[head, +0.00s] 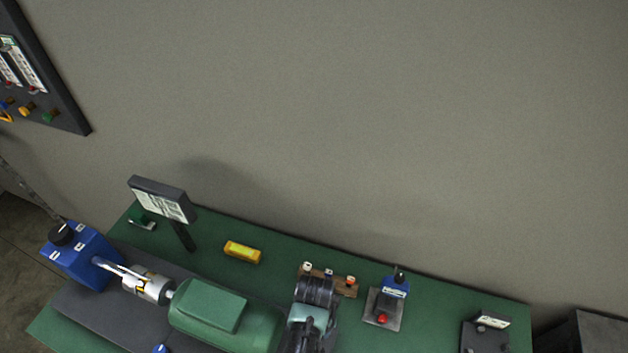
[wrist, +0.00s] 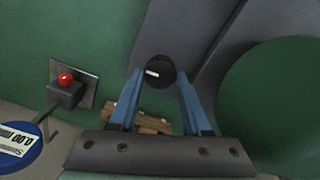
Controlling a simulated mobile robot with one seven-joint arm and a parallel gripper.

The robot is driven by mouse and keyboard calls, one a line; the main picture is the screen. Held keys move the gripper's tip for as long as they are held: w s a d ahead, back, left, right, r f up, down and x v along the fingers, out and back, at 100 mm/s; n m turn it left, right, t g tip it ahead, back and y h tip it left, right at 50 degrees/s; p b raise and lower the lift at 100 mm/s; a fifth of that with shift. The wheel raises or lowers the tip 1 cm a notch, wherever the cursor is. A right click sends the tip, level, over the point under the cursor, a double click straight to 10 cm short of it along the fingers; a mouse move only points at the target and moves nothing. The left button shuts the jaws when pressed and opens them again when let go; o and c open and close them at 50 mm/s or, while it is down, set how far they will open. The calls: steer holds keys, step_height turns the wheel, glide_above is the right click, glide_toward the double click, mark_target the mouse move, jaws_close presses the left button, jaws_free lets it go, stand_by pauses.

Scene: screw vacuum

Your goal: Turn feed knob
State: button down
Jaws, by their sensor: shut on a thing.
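A round black knob with a white mark (wrist: 158,72), which I take as the feed knob, shows in the wrist view beside a grey plate. My gripper (wrist: 159,80) has its two blue fingers on either side of this knob, shut on it. The white mark points roughly sideways. In the head view my arm end and gripper stand over the front middle of the bench, and the gripped knob is hidden there.
The green bench (head: 215,230) holds a blue box with a black cap (head: 80,258), a green motor housing (head: 225,318), a yellow device (head: 242,252), a wooden rack (head: 345,289), a red-button stand (head: 382,319) and a dark display unit (head: 485,335). The housing is close to my gripper.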

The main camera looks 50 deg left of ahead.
steer(key=m+p, duration=0.1)
steer(key=m, duration=0.4)
steer(key=shift+r+m, duration=0.1)
steer(key=shift+m, duration=0.2)
steer(key=m, duration=0.5)
steer(key=shift+w+d+m+p, duration=0.1)
steer(key=shift+d+m+p, duration=0.05)
steer(key=shift+m+p, duration=0.2)
steer(key=shift+c, duration=1.8)
jaws_free()
step_height(320, 180, up, 13)
steer(key=b, duration=0.1)
